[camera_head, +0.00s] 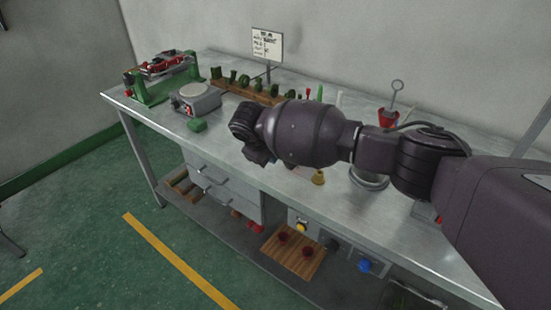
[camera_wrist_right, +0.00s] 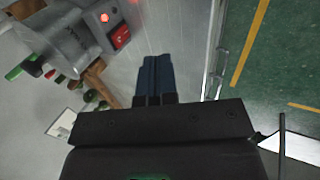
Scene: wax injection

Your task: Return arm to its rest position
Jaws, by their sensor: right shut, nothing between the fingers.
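My right arm (camera_head: 310,134) reaches in from the right over the workbench (camera_head: 400,225), its dark gripper (camera_head: 258,155) above the bench's front part. In the wrist view the same gripper (camera_wrist_right: 156,78) shows its two blue fingers together, with nothing between them. The arm hides part of the bench top and some items behind it. My left gripper is not in either view.
The floor in front is open.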

